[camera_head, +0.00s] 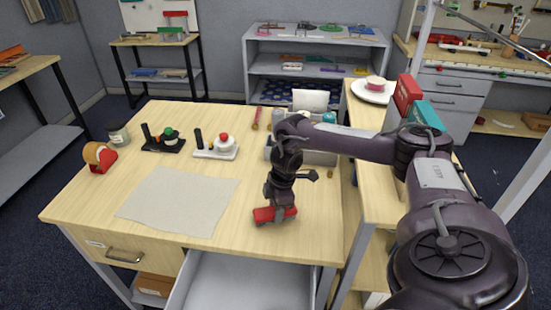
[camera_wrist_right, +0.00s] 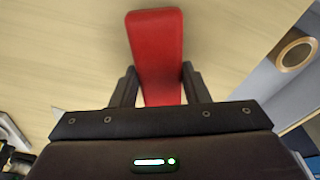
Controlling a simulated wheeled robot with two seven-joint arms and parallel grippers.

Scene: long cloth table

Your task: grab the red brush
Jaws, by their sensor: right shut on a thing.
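The red brush (camera_head: 268,215) is at the front right part of the wooden table, close to its front edge. My right gripper (camera_head: 275,207) points down at it from above. In the right wrist view the brush (camera_wrist_right: 157,45) shows as a long red block, and my right gripper (camera_wrist_right: 159,88) has one finger on each side of it. The gripper is shut on the brush. I cannot tell whether the brush touches the table. Its lower side is hidden. My left gripper is not in view.
A grey cloth sheet (camera_head: 178,200) lies left of the brush. An open drawer (camera_head: 245,285) juts out below the table's front edge. A tape dispenser (camera_head: 99,157), a black stand (camera_head: 163,140) and a white stand (camera_head: 216,150) are at the back left. A grey bin (camera_head: 320,157) stands behind my gripper.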

